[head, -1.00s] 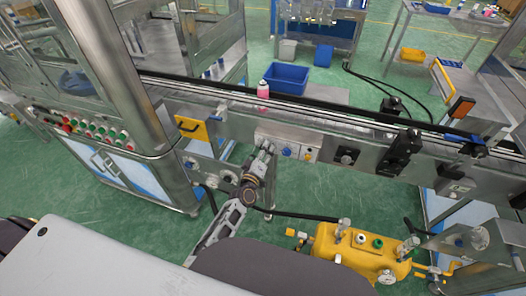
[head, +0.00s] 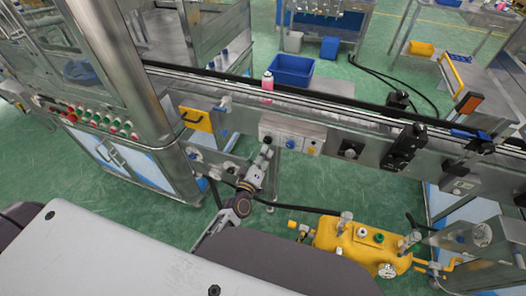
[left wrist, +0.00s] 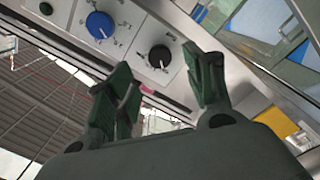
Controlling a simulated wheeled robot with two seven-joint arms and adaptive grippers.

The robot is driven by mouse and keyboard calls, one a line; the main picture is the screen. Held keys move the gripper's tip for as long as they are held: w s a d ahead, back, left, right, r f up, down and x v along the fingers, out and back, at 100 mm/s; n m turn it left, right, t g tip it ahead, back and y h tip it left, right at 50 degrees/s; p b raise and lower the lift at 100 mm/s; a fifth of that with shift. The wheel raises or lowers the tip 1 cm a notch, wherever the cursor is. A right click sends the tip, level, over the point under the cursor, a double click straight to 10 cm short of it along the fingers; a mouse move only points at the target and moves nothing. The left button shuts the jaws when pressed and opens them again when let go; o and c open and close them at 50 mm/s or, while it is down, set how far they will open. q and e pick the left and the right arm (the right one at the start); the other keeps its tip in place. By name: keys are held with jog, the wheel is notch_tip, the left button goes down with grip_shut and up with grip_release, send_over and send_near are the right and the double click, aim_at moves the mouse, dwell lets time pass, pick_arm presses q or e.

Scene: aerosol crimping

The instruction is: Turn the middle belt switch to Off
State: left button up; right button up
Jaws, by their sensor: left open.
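The switch panel (head: 300,133) is a pale box on the front side of the conveyor. Its blue knob (head: 290,143) shows in the head view; the left wrist view shows the blue knob (left wrist: 100,25), a black knob (left wrist: 160,57) and a dark green knob (left wrist: 46,8) in a row, blue in the middle. My left gripper (head: 266,151) is just in front of the panel's left end. In the left wrist view its open fingers (left wrist: 165,78) spread either side of the black knob's line, empty. I cannot tell any contact. My right gripper is not in view.
The conveyor (head: 350,108) runs across, with a pink can (head: 267,82) on it. A yellow tank (head: 360,245) stands at lower right.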

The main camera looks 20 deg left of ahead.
pick_arm(q)
jog(key=shift+s+a, duration=0.1)
jog(key=shift+s, duration=2.4)
